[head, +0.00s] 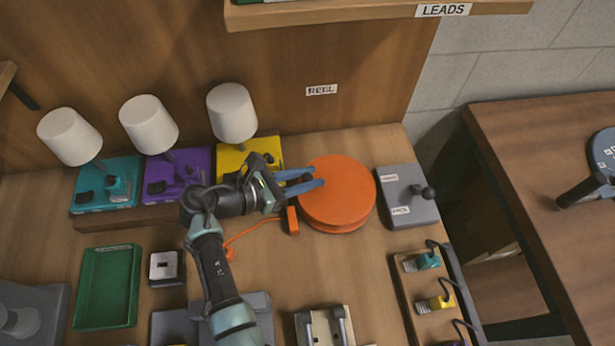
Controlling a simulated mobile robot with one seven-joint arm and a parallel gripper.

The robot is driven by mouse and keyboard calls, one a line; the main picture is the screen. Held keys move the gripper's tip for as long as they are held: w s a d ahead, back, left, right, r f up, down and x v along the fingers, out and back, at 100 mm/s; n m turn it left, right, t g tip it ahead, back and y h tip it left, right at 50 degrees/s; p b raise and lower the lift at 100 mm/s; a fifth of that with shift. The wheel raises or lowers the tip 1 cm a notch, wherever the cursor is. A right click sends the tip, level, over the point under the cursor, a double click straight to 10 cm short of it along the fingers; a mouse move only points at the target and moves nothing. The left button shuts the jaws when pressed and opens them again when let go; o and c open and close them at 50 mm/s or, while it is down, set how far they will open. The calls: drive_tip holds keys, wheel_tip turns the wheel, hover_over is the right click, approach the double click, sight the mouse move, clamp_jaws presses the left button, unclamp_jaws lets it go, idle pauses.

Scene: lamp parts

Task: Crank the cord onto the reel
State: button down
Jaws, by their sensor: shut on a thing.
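The orange reel (342,190) lies flat on the wooden bench in the head view, right of centre. My gripper (306,182) reaches in from the left with its two blue fingers over the reel's upper left part. The fingers are shut on a small part of the reel, apparently its crank handle, which they mostly hide. An orange cord (254,229) lies on the bench left of the reel and runs toward my arm, which hides part of it. A small orange block (292,220) stands at the reel's left edge, by the cord's end.
A grey box with a black lever (408,195) stands close to the reel's right. Three lamps on teal (107,184), purple (176,176) and yellow (236,157) bases stand behind my arm. A green tray (107,287) is at left; a bulb rack (433,290) is front right.

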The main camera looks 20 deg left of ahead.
drive_tip(key=c, duration=0.7)
unclamp_jaws()
drive_tip(key=shift+o, duration=0.2)
drive_tip(key=shift+s, duration=0.1)
drive_tip(key=v, duration=1.2)
drive_tip(key=shift+s+a+r, duration=0.2)
drive_tip(key=shift+s+r, duration=0.05)
drive_tip(key=shift+s, duration=0.05)
